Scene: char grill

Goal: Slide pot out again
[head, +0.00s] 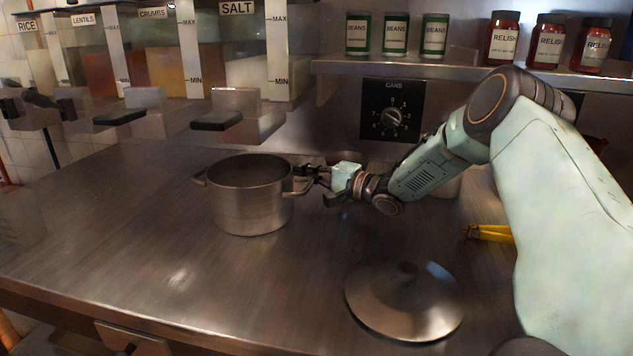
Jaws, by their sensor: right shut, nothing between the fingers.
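A steel pot (250,208) without its lid stands upright on the steel counter, left of centre, in front of the dispensers. It has a side handle on its left and another on its right. My right gripper (318,184) is at the pot's right handle, its fingers pointing left. It is shut, with nothing held between the fingers. Whether a finger touches the handle is hard to tell. My left gripper is not in view.
The pot lid (404,300) lies on the counter at front right. Yellow-handled tongs (488,233) lie near my right arm. Dispensers with levers, including salt (238,60), hang at the back left. A shelf (470,73) holds bean cans and relish jars. The counter (130,240) is clear left of the pot.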

